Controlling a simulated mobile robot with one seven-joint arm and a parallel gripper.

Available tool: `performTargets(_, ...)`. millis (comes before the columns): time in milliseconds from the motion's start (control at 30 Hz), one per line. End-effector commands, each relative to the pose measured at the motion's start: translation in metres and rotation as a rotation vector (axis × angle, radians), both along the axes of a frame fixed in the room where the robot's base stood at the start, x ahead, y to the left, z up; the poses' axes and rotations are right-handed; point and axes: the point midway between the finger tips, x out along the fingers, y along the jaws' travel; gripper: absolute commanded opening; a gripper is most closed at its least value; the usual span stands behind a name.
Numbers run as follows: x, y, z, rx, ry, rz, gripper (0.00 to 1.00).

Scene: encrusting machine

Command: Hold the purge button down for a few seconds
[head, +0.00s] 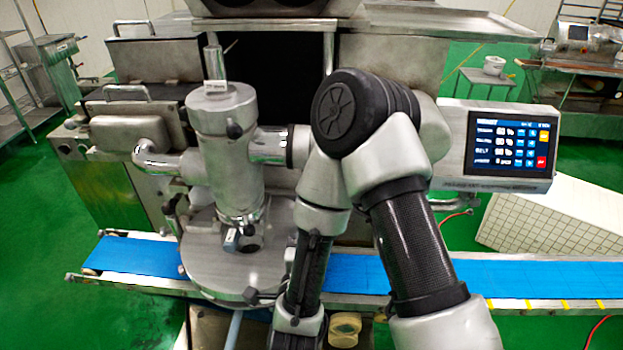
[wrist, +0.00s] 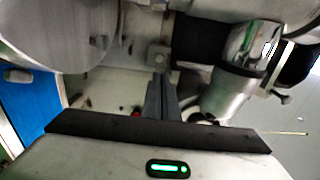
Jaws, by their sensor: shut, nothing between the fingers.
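My gripper (wrist: 161,84) shows in the wrist view with its two dark fingers together and nothing between them. The fingertips point at a pale machine surface below a grey bracket; I cannot tell whether they touch it. A small red spot (wrist: 135,113) shows just left of the fingers, partly hidden by the gripper's dark bar. I cannot tell whether it is the purge button, and no button marked purge can be made out in either view. In the head view my arm covers the middle of the encrusting machine (head: 228,150), and my gripper is not visible there.
A control panel (head: 505,142) with a lit touch screen stands right of my arm. A blue conveyor belt (head: 540,276) runs across the front. A curved metal pipe (wrist: 232,80) is close to the right of my fingers. A round metal body is at upper left there.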

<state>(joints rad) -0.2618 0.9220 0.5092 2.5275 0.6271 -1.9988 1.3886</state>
Motion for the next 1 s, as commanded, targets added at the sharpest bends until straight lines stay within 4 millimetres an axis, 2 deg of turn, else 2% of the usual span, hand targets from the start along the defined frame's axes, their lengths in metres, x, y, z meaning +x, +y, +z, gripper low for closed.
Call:
performTargets(333, 0.003, -0.001, -0.004, 0.001, 0.001, -0.007, 0.0)
performTargets(567, 0.015, -0.003, -0.01, 0.013, 0.005, -0.018, 0.0)
performTargets(867, 0.026, -0.003, -0.008, -0.004, -0.006, -0.005, 0.0)
performTargets(900, 0.039, -0.004, 0.001, -0.002, -0.001, -0.008, 0.0)
performTargets(1000, 0.061, -0.004, 0.001, -0.003, 0.001, -0.008, 0.0)
